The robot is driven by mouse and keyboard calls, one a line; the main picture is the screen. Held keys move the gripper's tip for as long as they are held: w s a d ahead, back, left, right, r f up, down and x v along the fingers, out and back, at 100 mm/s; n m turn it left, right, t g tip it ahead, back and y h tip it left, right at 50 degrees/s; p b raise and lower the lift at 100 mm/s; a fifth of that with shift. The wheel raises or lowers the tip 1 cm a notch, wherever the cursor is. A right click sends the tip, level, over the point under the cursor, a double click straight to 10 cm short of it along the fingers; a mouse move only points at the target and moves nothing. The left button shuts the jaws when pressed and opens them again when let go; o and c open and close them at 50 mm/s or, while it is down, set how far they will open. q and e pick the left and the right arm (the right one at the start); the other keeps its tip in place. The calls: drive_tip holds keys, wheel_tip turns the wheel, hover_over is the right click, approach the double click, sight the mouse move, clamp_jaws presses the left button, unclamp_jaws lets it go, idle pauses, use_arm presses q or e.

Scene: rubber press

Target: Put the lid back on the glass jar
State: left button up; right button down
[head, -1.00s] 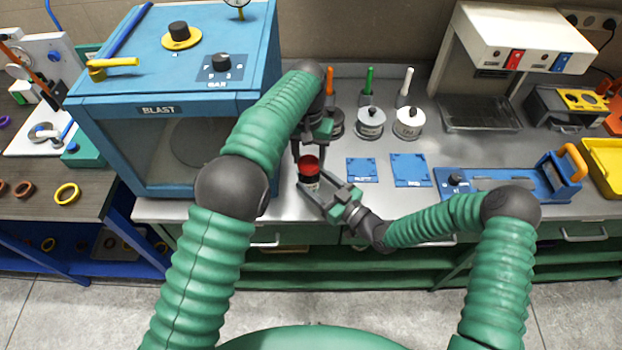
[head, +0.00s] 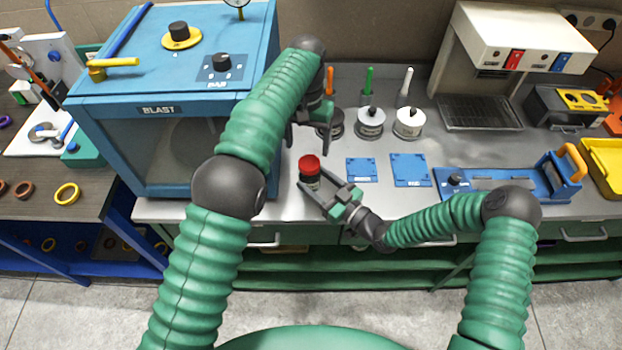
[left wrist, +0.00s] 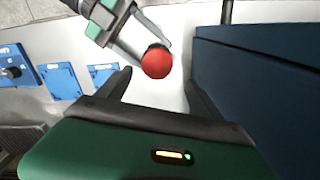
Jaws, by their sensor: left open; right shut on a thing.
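The glass jar (head: 310,181) is small with dark contents and stands upright near the front edge of the steel bench. The red lid (head: 309,163) sits on top of its mouth and looks level; in the left wrist view the lid (left wrist: 156,62) hides the jar's body. My right gripper (head: 313,185) is shut on the jar from the front right. My left gripper (head: 311,146) is open and empty, above and behind the lid and apart from it. In the left wrist view its open fingers (left wrist: 158,80) frame the space just below the lid.
The blue blast cabinet (head: 165,110) stands close on the left of my left gripper. Several round pots with coloured handles, such as a white-lidded one (head: 409,123), stand behind. Two blue plates (head: 410,170) lie flat to the right. Bare steel surrounds the jar.

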use_arm(q)
wheel_tip(320, 180, up, 2)
drive_tip(key=shift+w, duration=0.1)
use_arm(e)
drive_tip(key=shift+c, duration=1.6)
unclamp_jaws()
use_arm(q)
drive_tip(key=shift+f, duration=0.1)
use_arm(e)
drive_tip(key=shift+s+d, duration=0.2)
use_arm(q)
wheel_tip(320, 180, down, 2)
drive_tip(key=shift+f+b, duration=0.1)
drive_tip(key=shift+b, duration=1.1)
use_arm(e)
drive_tip(key=v, duration=1.6)
drive_tip(key=shift+s+d, duration=0.15)
drive_tip(key=shift+s, duration=0.05)
